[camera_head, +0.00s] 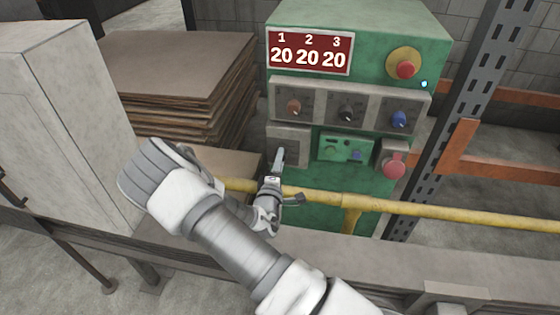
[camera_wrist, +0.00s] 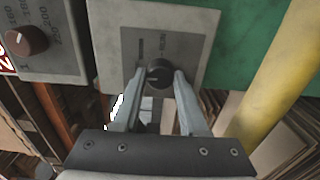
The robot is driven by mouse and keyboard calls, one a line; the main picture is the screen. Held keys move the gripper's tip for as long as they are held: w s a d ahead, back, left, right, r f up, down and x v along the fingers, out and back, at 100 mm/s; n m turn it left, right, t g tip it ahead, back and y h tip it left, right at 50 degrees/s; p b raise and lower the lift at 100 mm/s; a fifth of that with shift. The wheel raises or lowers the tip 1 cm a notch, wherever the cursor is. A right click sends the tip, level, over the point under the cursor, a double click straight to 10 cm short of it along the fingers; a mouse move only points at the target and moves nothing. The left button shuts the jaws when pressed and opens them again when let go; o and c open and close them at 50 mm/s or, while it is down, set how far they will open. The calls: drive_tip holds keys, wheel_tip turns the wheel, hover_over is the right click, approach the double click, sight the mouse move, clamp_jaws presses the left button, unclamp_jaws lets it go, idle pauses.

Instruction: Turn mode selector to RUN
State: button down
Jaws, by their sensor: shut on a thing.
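The mode selector is a black round knob (camera_wrist: 159,73) on a grey plate (camera_wrist: 113,25) with a RUN label (camera_wrist: 162,43) printed in a dark strip. The plate shows in the head view (camera_head: 290,133) at the lower left of the green control cabinet, where my gripper hides the knob. My gripper (camera_head: 279,155) points up at this plate. In the wrist view my gripper (camera_wrist: 160,76) has one finger on each side of the knob and is shut on it. I cannot tell which way the knob points.
The green cabinet (camera_head: 310,15) has three dials above, a red button (camera_head: 405,69) at top right and a red knob (camera_head: 394,165) at lower right. A yellow rail (camera_head: 450,213) crosses in front, close to my arm. Stacked brown sheets (camera_head: 165,60) stand left.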

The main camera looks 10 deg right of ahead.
drive_tip(key=m+b, duration=0.2)
drive_tip(key=m, duration=0.1)
drive_tip(key=m+b, duration=0.5)
drive_tip(key=m, duration=0.1)
drive_tip(key=shift+f+b, duration=0.25)
drive_tip(key=shift+b, duration=0.15)
drive_tip(key=m+b, duration=0.8)
drive_tip(key=shift+r+m+b, duration=0.15)
drive_tip(key=shift+m+b, duration=0.2)
drive_tip(key=shift+m, duration=0.05)
drive_tip(key=shift+c, duration=2.2)
unclamp_jaws()
drive_tip(key=shift+r, duration=0.1)
